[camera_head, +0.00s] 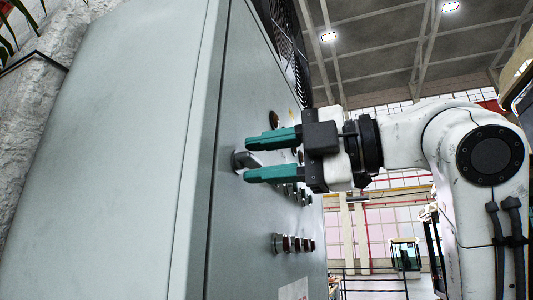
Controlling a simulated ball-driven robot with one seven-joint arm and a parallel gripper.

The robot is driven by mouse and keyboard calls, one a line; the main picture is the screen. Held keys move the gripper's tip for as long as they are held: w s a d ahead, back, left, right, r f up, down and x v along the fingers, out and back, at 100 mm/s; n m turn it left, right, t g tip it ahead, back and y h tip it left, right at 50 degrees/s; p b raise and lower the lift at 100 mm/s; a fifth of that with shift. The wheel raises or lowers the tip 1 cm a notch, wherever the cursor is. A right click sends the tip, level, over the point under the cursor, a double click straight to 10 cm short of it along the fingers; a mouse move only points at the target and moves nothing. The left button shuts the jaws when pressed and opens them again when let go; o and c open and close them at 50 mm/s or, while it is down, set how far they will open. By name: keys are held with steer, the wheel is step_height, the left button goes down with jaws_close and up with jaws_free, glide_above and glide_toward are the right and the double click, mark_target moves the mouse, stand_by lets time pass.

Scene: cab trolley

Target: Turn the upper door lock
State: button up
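The upper door lock (245,160) is a grey metal knob with a lever on the front of a grey-green cabinet (228,110). My gripper (258,158) comes from the right with its two teal fingers apart, one above and one below the lock's lever. The fingers reach almost to the door face. The lever lies between them; I cannot tell whether either finger touches it. Part of the lever is hidden by the fingers.
Several knobs or buttons (293,243) stick out lower on the cabinet front, with another group just below my gripper. A dark round part (274,119) sits above it. A black grille (285,40) is at the cabinet's top. A pale rock wall (45,110) stands at the left.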

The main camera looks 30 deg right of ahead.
steer(key=shift+c, duration=0.3)
jaws_close()
steer(key=shift+f+m, duration=0.1)
steer(key=shift+m, duration=0.3)
steer(key=m+b, duration=0.1)
steer(key=m, duration=0.2)
steer(key=shift+m, duration=0.4)
steer(key=m+b, duration=0.1)
steer(key=m, duration=0.3)
steer(key=shift+b, duration=0.35)
steer(key=m+b, duration=0.1)
steer(key=m, duration=0.3)
steer(key=shift+m, duration=0.4)
steer(key=shift+m+b, duration=1)
steer(key=shift+m, duration=1.3)
